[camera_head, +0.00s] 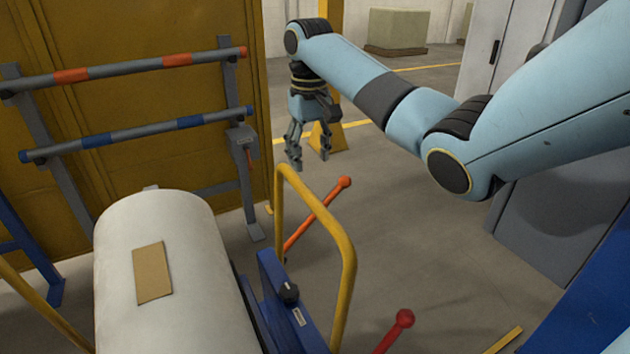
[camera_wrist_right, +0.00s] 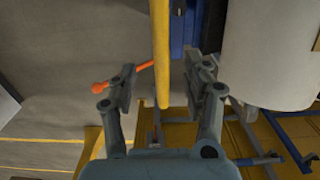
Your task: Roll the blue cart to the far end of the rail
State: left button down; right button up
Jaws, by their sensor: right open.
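The blue cart (camera_head: 280,300) is at the bottom centre of the head view, with a white film roll (camera_head: 195,235) bearing a tan label (camera_head: 152,272). A yellow hoop handle (camera_head: 345,270) rises at its right end. My right gripper (camera_head: 311,161) is open and empty, pointing down beyond the top of the handle. In the right wrist view, the yellow bar (camera_wrist_right: 161,45) runs between the open fingers (camera_wrist_right: 164,82), and neither finger visibly grips it. The rail cannot be made out clearly. My left gripper is not in view.
A wall rack with an orange-banded bar (camera_head: 125,68) and a blue-banded bar (camera_head: 135,132) stands at the left. An orange lever (camera_head: 318,213) and a red-knobbed lever (camera_head: 403,318) stick up near the cart. Grey cabinets (camera_head: 550,225) stand right.

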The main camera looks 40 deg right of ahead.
aim_at(310, 195)
notch_tip(310, 195, down, 10)
jog(key=shift+a+f, duration=0.1)
jog(key=shift+f, duration=0.1)
jog(key=shift+c, duration=0.3)
grip_shut()
dwell(0.3)
